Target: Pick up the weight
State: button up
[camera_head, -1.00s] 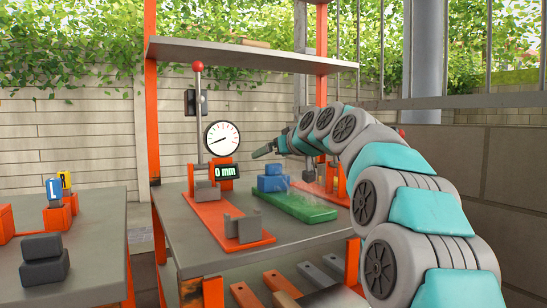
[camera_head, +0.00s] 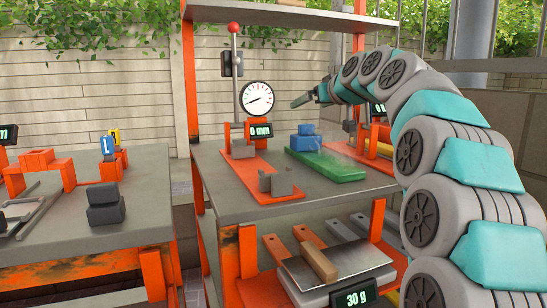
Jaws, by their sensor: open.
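A dark grey two-tiered block (camera_head: 105,204), which looks like a weight, stands upright on the left table (camera_head: 150,190). A blue block of similar shape (camera_head: 306,139) sits on a green plate (camera_head: 325,165) on the right bench; I cannot tell for certain which one is the weight. My gripper (camera_head: 301,101) is at the end of my raised arm, above the bench's back part and apart from both blocks. It points left, is small in view and appears empty.
The right bench (camera_head: 230,195) carries a dial gauge (camera_head: 258,98) on an orange base, with a shelf (camera_head: 290,14) above. Below is a scale display reading 30 g (camera_head: 352,298). Orange holders with L (camera_head: 107,147) and R blocks stand on the left table. A gap separates the tables.

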aim_at(107, 206)
jog(key=k+l, duration=0.2)
jog(key=k, duration=0.2)
jog(key=k+l, duration=0.2)
jog(key=k, duration=0.25)
